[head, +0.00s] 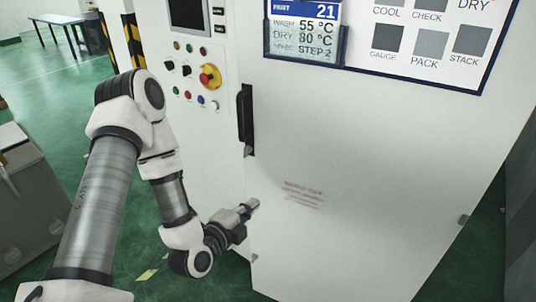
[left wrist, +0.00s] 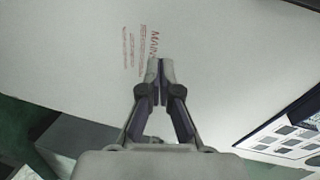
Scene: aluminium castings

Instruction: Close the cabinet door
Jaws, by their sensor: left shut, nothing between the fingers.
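The white cabinet door (head: 380,190) fills the right half of the head view, with a dark vertical handle (head: 246,118) at its upper left edge. The door's left edge borders the cabinet's control panel side; I cannot tell how wide any gap there is. My left gripper (head: 253,204) is shut and empty, its tips at the door's lower left edge in the head view. In the left wrist view the shut fingertips (left wrist: 160,66) point at the white door face (left wrist: 225,50), beside red printed text. Contact cannot be told. My right gripper is not in view.
The control panel (head: 190,75) with buttons and a red emergency knob (head: 209,77) is left of the door. A sign board (head: 430,40) is on the door's upper part. A grey box (head: 30,200) stands at far left, a table (head: 55,20) further back. Green floor between is clear.

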